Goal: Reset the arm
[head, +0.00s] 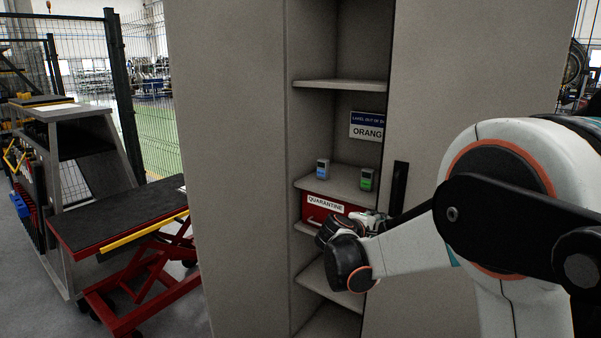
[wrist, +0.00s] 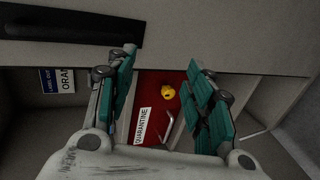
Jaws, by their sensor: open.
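My arm reaches from the right of the head view to the shelf cabinet (head: 230,150). My gripper (head: 372,222) is in front of a red box labelled QUARANTINE (head: 312,213) on a middle shelf. In the wrist view my gripper (wrist: 165,75) is open, its two green-padded fingers spread on either side of the red box (wrist: 152,88). A metal handle (wrist: 170,128) and a small yellow object (wrist: 168,92) show between the fingers. Nothing is seen held. Whether the fingers touch the box cannot be told.
A blue-labelled device (head: 323,168) and a green-labelled device (head: 367,178) stand on the shelf above the box. A black door handle (head: 399,188) is close to my gripper. A red lift cart (head: 120,220) stands left of the cabinet, with floor showing around it.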

